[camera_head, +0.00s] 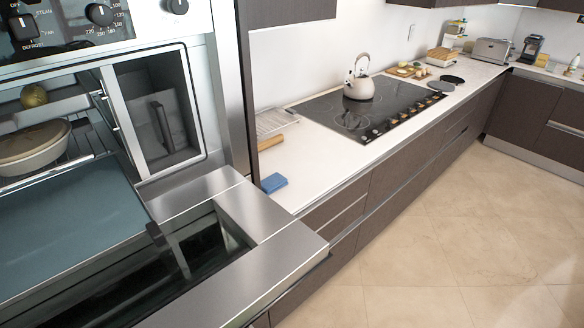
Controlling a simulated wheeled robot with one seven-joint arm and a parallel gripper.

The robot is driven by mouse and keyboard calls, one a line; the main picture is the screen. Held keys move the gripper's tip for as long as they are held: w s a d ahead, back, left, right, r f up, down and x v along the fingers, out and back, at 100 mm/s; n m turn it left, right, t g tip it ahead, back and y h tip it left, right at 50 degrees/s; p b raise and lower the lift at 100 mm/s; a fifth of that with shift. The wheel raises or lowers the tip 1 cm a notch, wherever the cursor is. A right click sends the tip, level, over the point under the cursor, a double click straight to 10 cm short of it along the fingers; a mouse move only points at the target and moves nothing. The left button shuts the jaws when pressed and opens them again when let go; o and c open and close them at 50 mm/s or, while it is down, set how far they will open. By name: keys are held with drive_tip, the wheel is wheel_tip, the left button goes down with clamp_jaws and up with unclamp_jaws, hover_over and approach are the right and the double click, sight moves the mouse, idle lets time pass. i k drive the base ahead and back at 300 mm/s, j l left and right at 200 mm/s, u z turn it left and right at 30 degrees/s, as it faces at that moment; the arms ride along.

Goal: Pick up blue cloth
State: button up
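The blue cloth (273,183) is a small, flat, folded-looking blue block. It lies on the white counter (290,198) near its left end, just to the right of the oven unit. Nothing touches it from above, and its top is in full view. My gripper does not show in the head view.
The stacked ovens (185,180) fill the left, with an open lower door whose metal frame (270,245) juts out near the cloth. A wire rack (275,122) and a rolling pin (271,143) lie behind the cloth. A kettle (360,84) stands on the black cooktop (355,115). Floor at right is clear.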

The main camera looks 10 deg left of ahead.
sight(275, 181)
drive_tip(key=i+l+u, duration=0.9)
drive_tip(key=u, duration=0.35)
drive_tip(key=i+l+u, duration=0.15)
drive_tip(key=u, duration=0.35)
drive_tip(key=l+u, duration=0.15)
drive_tip(key=u, duration=0.3)
drive_tip(key=i+l+u, duration=0.1)
drive_tip(key=l+u, duration=0.15)
drive_tip(key=u, duration=0.2)
drive_tip(key=l+u, duration=0.2)
drive_tip(key=u, duration=0.3)
drive_tip(key=i+l+u, duration=0.1)
drive_tip(key=l+u, duration=0.65)
drive_tip(key=u, duration=0.2)
drive_tip(key=i+l, duration=0.05)
